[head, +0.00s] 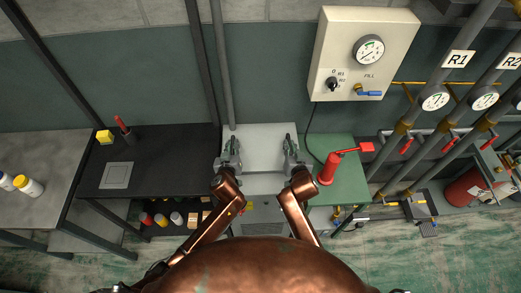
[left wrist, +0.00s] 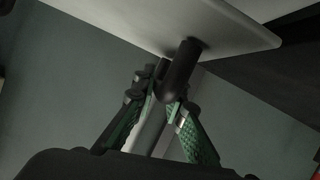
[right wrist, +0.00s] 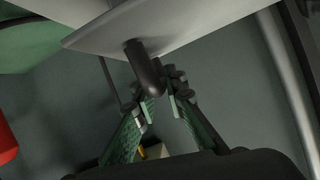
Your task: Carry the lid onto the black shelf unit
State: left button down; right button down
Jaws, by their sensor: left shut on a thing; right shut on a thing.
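The lid (head: 262,143) is a pale grey flat panel with two black handles, over the grey cabinet (head: 262,222) in the middle. My left gripper (head: 232,150) is shut on the lid's left handle. My right gripper (head: 291,150) is shut on its right handle. The left wrist view shows one black handle (left wrist: 180,70) at the fingers, and the right wrist view shows the other handle (right wrist: 145,68). The black shelf unit (head: 165,150) stands directly left of the lid. I cannot tell how high the lid is above the cabinet.
A red tool (head: 330,167) stands on the green surface (head: 345,185) at right.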

pick_arm(q)
jog(key=shift+r, duration=0.25)
pick_arm(e)
jog(key=shift+r, duration=0.25)
dwell(0.3)
